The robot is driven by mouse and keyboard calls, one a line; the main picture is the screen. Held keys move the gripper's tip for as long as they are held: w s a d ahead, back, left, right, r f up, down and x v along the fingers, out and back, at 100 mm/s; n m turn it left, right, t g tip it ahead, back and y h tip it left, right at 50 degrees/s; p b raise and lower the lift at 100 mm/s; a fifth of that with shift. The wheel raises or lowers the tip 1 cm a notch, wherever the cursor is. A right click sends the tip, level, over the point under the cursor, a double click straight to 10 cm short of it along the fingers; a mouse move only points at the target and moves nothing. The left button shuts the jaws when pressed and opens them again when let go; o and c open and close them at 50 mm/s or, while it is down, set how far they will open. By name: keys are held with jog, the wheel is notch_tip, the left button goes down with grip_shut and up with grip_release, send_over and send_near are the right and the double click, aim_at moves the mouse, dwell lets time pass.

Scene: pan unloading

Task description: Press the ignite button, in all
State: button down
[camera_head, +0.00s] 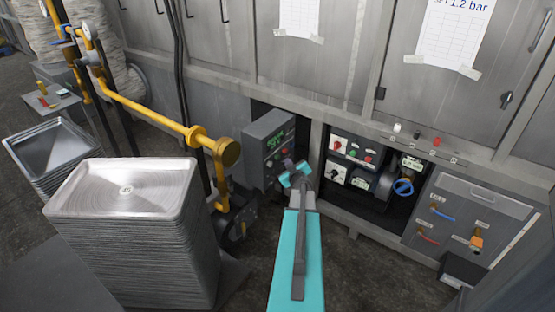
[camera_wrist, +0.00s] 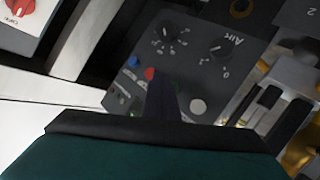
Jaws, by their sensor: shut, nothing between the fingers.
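A grey control box (camera_head: 272,150) with a green display and small controls stands low in an open bay in the head view. Its panel (camera_wrist: 190,72) fills the middle of the wrist view, with two dark dials, one marked "Air". Below them are a blue button (camera_wrist: 134,61), a red button (camera_wrist: 150,74) and a white button (camera_wrist: 198,106). A bit of green shows beside my fingers. No ignite label is readable. My gripper (camera_head: 289,164) is shut and empty in front of the box's lower part. The dark fingertips (camera_wrist: 160,80) cover part of the button row; contact cannot be told.
A second bay to the right holds a box with red and green buttons (camera_head: 352,150) and a blue valve wheel (camera_head: 403,187). A yellow pipe (camera_head: 150,112) runs down left of the control box. A tall stack of metal pans (camera_head: 130,188) stands at the left.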

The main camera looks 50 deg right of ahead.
jog(key=shift+s+p, duration=0.6)
jog(key=shift+s, duration=1.25)
